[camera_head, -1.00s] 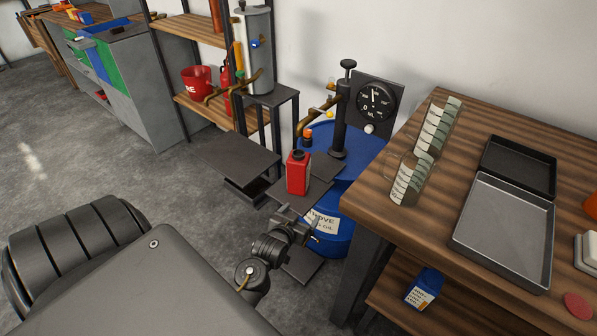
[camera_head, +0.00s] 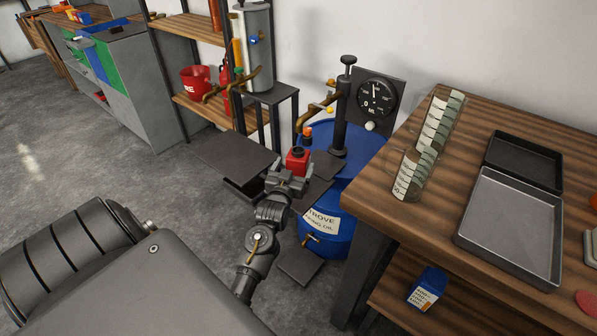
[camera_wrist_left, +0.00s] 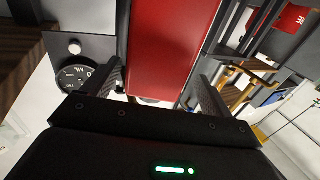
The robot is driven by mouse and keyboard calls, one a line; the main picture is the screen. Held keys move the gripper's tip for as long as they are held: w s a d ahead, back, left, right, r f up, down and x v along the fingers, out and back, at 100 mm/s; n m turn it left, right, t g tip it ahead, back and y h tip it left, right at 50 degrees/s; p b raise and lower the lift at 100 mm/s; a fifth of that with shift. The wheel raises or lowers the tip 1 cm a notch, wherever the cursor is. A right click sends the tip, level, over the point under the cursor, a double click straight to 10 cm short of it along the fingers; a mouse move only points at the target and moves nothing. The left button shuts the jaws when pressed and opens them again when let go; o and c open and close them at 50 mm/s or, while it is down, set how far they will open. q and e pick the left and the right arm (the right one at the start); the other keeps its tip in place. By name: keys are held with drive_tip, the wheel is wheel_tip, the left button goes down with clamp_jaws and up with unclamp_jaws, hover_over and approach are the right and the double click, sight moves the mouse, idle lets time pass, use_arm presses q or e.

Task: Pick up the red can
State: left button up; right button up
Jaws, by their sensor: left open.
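The red can (camera_head: 297,157), with a dark cap, stands upright in front of the blue drum; its lower part is hidden behind my left gripper in the head view. My left gripper (camera_head: 288,178) is open and right at the near side of the can. In the left wrist view the red can (camera_wrist_left: 172,45) fills the upper middle, between the two open fingers (camera_wrist_left: 158,90). I cannot tell whether either finger touches it. My right gripper is not in view.
The blue drum (camera_head: 330,227) with a pump and gauge (camera_head: 376,97) stands just behind. A wooden table (camera_head: 420,210) with measuring cups (camera_head: 410,175) and metal trays (camera_head: 512,225) is to the right. A dark low platform (camera_head: 232,160) lies left.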

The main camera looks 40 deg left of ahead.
use_arm(q)
drive_tip(key=shift+d+x, duration=0.2)
drive_tip(key=shift+x, duration=2.4)
drive_tip(key=shift+w+r, duration=0.1)
drive_tip(key=shift+c, duration=0.3)
drive_tip(key=c, duration=1.2)
drive_tip(key=shift+c, duration=0.8)
drive_tip(key=shift+r, duration=0.1)
